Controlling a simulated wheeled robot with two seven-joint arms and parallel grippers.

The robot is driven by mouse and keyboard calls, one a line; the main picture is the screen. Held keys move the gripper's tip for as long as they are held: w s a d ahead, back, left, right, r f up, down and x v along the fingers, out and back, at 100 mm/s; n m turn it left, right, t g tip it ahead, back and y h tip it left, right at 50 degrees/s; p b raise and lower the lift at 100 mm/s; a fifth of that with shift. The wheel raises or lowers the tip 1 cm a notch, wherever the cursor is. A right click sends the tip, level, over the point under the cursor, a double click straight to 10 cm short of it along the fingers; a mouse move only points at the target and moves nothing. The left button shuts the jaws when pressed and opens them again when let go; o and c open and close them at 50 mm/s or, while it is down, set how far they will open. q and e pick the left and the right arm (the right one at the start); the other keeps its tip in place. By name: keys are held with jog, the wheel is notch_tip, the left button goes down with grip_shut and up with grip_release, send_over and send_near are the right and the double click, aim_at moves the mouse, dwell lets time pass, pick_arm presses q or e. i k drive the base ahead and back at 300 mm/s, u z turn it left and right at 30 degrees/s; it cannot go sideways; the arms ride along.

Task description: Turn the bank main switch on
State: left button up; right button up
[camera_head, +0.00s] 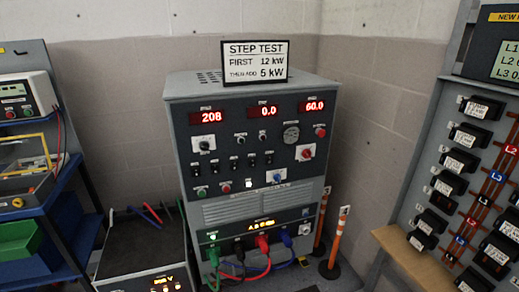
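The grey load bank cabinet (180,130) stands in the middle, with a dark front panel. Its red displays read 208, 0.0 (268,111) and 60.0. The panel carries a red rotary knob on a pale plate (306,153), a blue rotary knob on a pale plate (277,178), another knob at left (203,146), a red button (320,131) and several small toggle switches (251,160). The labels are too small to read, so I cannot tell which control is the main switch or how it is set. Neither gripper is in view.
A sign (255,62) on top reads STEP TEST, first 12 kW, then add 5 kW. Coloured cables (262,245) plug in low on the front. Orange posts (335,240) stand at its right. A blue-shelved cart (70,175) is left and a breaker panel (440,150) right.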

aim_at(307, 154)
jog(key=z, duration=0.5)
jog(key=k, duration=0.6)
jog(key=z, duration=1.3)
jog(key=i, duration=1.35)
jog(key=u, duration=0.4)
jog(key=i, duration=0.95)
jog(key=u, duration=0.65)
